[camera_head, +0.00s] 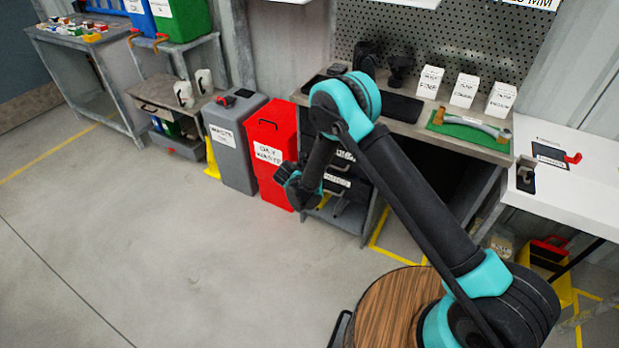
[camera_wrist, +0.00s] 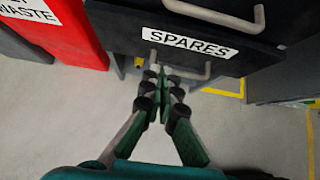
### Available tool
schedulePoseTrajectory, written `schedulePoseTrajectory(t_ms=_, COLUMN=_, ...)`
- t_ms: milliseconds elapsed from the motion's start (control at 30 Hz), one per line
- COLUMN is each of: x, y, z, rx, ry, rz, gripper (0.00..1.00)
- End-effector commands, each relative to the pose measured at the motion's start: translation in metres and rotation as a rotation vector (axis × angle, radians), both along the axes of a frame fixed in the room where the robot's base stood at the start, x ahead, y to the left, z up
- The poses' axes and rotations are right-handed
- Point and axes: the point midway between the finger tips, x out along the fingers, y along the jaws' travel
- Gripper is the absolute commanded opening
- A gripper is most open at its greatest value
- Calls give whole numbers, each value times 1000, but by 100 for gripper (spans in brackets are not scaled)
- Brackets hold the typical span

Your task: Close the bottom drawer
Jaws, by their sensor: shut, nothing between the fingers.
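A dark drawer front labelled SPARES (camera_wrist: 188,42) fills the upper middle of the wrist view. A grey bar handle (camera_wrist: 190,76) shows just below the label, and another handle (camera_wrist: 225,18) shows above it. The black drawer unit also shows in the head view (camera_head: 347,182), under the workbench and partly hidden by my arm. My gripper (camera_wrist: 163,76) is shut and empty, with its fingertips at the left part of the lower handle. I cannot tell whether they touch it. How far the bottom drawer stands out is unclear.
A red dry waste bin (camera_head: 272,150) stands just left of the drawers, with a grey bin (camera_head: 232,143) beside it. The workbench top (camera_head: 482,150) overhangs the drawers. Open floor (camera_head: 150,240) lies in front and to the left.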

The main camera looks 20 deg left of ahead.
Motion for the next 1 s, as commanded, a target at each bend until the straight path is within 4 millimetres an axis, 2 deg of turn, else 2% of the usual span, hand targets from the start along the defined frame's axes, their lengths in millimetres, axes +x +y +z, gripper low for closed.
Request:
schedulePoseTrajectory(t_ms=233, x=35, y=-3, z=-34, rx=0, ry=-1, rz=-1, gripper=0)
schedulePoseTrajectory(t_ms=300, x=47, y=-4, z=-31, rx=1, ry=-1, rz=-2, gripper=0)
schedulePoseTrajectory(t_ms=500, x=66, y=-5, z=-31, rx=1, ry=0, rz=-1, gripper=0)
schedulePoseTrajectory(t_ms=1000, x=74, y=-6, z=-31, rx=0, ry=0, rz=0, gripper=0)
